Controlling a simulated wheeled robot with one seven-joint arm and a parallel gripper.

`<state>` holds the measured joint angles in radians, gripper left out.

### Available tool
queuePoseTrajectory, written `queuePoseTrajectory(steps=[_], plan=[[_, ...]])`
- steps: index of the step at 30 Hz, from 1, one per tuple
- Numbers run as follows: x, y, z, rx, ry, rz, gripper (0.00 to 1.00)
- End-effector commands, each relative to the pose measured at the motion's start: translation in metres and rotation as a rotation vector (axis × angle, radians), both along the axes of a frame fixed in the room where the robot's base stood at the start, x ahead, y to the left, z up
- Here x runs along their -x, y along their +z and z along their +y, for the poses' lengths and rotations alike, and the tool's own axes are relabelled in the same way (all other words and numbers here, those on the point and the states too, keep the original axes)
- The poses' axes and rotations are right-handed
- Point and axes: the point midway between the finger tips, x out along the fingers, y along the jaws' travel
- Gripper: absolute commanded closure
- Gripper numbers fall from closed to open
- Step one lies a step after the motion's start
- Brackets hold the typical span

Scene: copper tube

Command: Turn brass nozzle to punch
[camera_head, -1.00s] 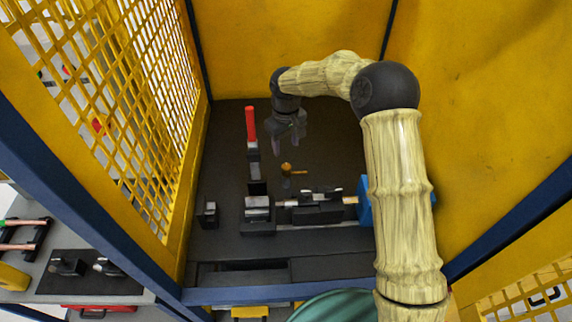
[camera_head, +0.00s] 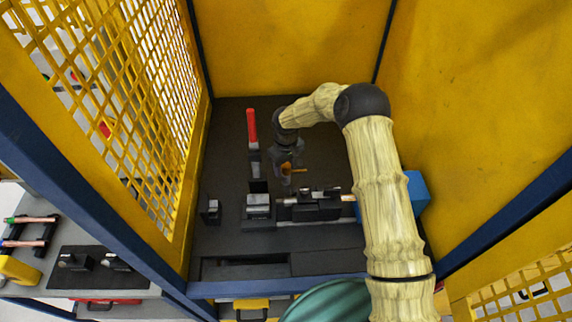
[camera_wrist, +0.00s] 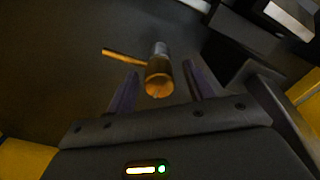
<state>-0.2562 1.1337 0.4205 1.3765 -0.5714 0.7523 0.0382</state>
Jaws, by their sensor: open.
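The brass nozzle (camera_wrist: 158,84) stands between the two open fingers of my gripper (camera_wrist: 157,90) in the wrist view, with a thin brass side handle (camera_wrist: 123,55) pointing to the upper left. In the head view the nozzle (camera_head: 288,168) is partly hidden by my gripper (camera_head: 287,168), and its handle points to the right. Gaps show between the nozzle and both fingers in the wrist view. I cannot make out a separate punch.
A red-handled lever (camera_head: 252,126) stands upright left of my gripper. A clamp fixture with a copper tube (camera_head: 347,198) lies in front, with a blue block (camera_head: 417,192) at its right. Yellow walls and mesh (camera_head: 150,110) enclose the dark bench.

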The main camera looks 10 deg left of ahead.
Motion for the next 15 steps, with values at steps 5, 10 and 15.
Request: queuePoseTrajectory(steps=[5,10,15], plan=[[0.0000,0.0003,0.0000,0.000,0.000,0.000,0.75],[0.0002,0.0003,-0.0001,0.001,0.000,0.001,1.00],[0.0003,0.0000,0.0000,0.001,-0.004,0.001,1.00]])
